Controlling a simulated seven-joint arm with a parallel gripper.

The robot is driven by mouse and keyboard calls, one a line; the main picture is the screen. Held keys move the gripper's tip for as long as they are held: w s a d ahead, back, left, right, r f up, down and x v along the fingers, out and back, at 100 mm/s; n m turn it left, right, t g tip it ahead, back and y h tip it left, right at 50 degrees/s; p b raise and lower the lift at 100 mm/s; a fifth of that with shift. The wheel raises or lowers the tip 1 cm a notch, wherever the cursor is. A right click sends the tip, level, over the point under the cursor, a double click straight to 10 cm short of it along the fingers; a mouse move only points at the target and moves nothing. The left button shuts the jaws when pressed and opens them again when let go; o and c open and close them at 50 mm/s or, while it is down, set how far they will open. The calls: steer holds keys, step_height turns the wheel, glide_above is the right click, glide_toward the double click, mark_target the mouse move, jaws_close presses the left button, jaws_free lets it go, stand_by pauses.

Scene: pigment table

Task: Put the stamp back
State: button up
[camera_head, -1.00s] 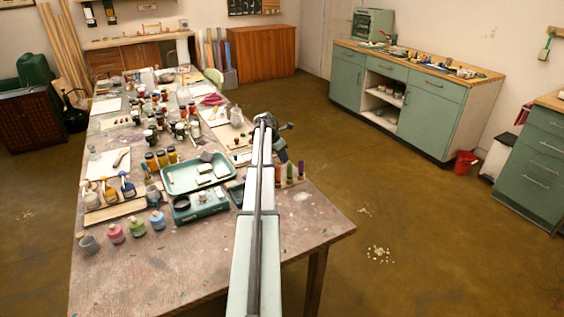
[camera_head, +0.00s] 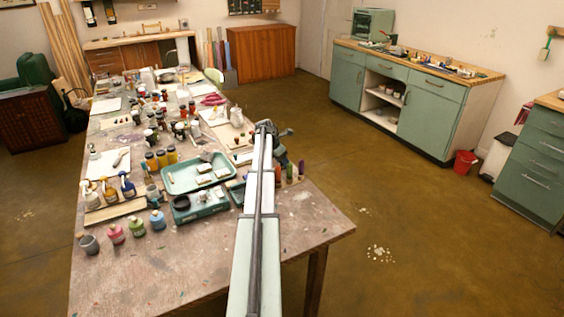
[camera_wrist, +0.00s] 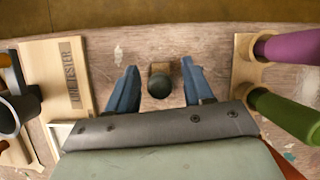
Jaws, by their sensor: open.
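The stamp (camera_wrist: 159,87) shows in the wrist view as a dark round knob over a small wooden block, seen from above on the worn tabletop (camera_wrist: 146,45). My gripper (camera_wrist: 160,67) is open, with one blue finger to the left of the stamp and one to the right. Gaps show on both sides, and neither finger appears to touch it. A flat wooden board (camera_wrist: 42,75) with dark lettering, partly readable as "TESTER", lies to the left. In the head view my arm hides the stamp and most of my gripper.
A wooden rack (camera_wrist: 245,72) holds a purple handle (camera_wrist: 290,46) and a green handle (camera_wrist: 285,115) close on the right. Dark tools (camera_wrist: 15,110) stand at the left edge. In the head view a green tray (camera_head: 177,187), bottles and jars crowd the table; its front right is clear.

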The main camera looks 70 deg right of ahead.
steer(key=v, duration=1.2)
steer(key=shift+r, duration=0.1)
